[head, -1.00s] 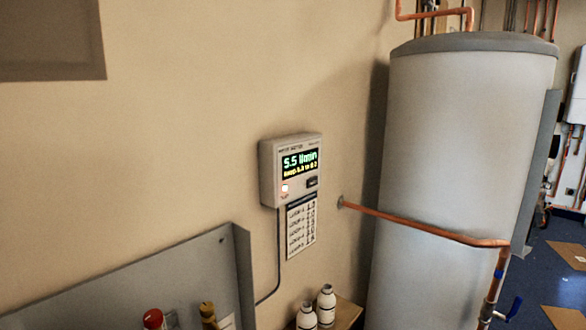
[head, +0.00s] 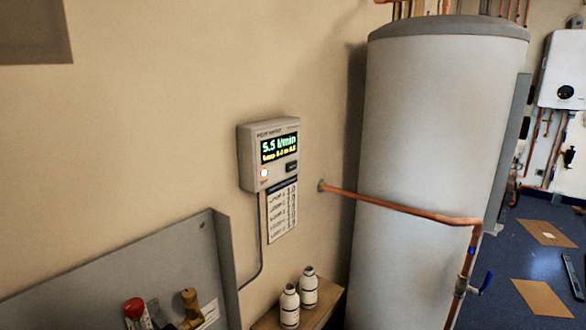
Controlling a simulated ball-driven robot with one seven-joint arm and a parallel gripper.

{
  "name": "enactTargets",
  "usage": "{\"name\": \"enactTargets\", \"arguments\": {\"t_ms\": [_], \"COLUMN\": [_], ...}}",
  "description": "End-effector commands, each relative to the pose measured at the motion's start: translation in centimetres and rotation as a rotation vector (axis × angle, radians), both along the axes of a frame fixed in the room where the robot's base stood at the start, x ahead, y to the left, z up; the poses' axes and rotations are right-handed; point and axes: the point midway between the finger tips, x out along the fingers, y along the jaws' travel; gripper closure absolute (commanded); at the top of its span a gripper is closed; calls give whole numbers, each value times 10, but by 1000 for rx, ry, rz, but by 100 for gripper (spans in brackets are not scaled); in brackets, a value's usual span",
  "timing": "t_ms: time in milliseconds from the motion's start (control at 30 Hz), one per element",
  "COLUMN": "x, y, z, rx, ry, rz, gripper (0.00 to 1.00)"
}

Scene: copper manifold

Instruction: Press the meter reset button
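The meter (head: 269,155) is a grey box on the beige wall in the head view. Its lit display (head: 279,147) reads 5.5 l/min in green, with a smaller yellow line below. A small lit spot (head: 264,172) with a reddish mark shows at the lower left of its face. A dark button (head: 292,167) sits at the lower right of its face. I cannot read which of these is the reset button. My gripper is not in view.
A large grey cylinder (head: 430,150) stands to the right, with a copper pipe (head: 400,207) crossing in front. Two white bottles (head: 289,305) stand on a wooden surface below the meter. A grey panel (head: 130,275) stands lower left. Blue floor (head: 515,265) shows at right.

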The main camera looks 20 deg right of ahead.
Motion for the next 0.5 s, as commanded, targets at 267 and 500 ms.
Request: {"name": "enactTargets", "arguments": {"t_ms": [267,500], "x": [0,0], "y": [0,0], "z": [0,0], "rx": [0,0], "ry": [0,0], "rz": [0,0], "gripper": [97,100]}}
